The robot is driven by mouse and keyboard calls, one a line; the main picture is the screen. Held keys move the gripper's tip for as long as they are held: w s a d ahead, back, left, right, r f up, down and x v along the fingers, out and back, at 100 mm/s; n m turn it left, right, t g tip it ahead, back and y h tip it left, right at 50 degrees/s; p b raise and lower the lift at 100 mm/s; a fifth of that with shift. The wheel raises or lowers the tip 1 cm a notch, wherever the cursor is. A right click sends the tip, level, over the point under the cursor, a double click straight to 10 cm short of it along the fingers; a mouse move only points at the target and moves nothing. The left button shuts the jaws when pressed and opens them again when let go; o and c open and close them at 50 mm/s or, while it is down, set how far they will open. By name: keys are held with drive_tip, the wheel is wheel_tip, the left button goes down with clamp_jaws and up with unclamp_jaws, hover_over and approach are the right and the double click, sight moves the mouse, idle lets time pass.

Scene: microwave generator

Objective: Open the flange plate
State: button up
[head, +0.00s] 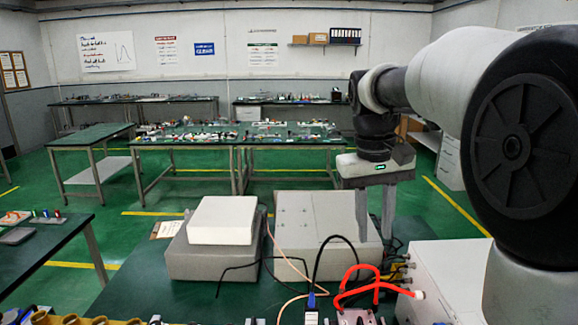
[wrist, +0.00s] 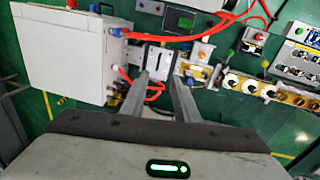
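My gripper (head: 375,235) hangs pointing down over the bench in the head view, in front of the large grey box. In the wrist view its two fingers (wrist: 160,77) are apart with nothing seen held between them. Just beyond the fingertips in the wrist view is a small pale metal assembly (wrist: 196,69) with plates and dark slots. I cannot tell for sure which part is the flange plate. In the head view a small pale unit (head: 356,317) is cut off at the bottom edge, below the red tubing.
A white box (head: 445,275) with side connectors stands at the right, also in the wrist view (wrist: 68,58). Red tubing (head: 372,286) and black cables run nearby. A large grey box (head: 325,225) stands behind. Several small devices, including a row of white-topped cylinders (wrist: 250,86), crowd the bench.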

drive_tip(key=s+a+f+t+y, duration=0.1)
drive_tip(key=s+f+t, duration=0.15)
drive_tip(key=s, duration=0.75)
drive_tip(key=s+a+f+t, duration=0.1)
drive_tip(key=s+f+t, duration=0.15)
drive_tip(key=s, duration=0.65)
drive_tip(key=g+h+b, duration=0.2)
drive_tip(key=g+b, duration=0.3)
drive_tip(key=b, duration=0.8)
hover_over(362, 323)
drive_tip(key=s+a, duration=0.2)
drive_tip(key=a, duration=0.2)
drive_tip(key=a+f+x, duration=0.1)
drive_tip(key=a+x, duration=0.2)
drive_tip(key=x, duration=0.9)
drive_tip(key=shift+m, duration=0.4)
drive_tip(key=b+x, duration=0.1)
drive_tip(key=x, duration=0.4)
drive_tip(key=b+x, duration=0.1)
drive_tip(key=x, duration=0.5)
drive_tip(key=b+x, duration=0.1)
drive_tip(key=x, duration=0.5)
drive_tip(key=shift+s+d, duration=0.2)
drive_tip(key=shift+s, duration=0.15)
clamp_jaws()
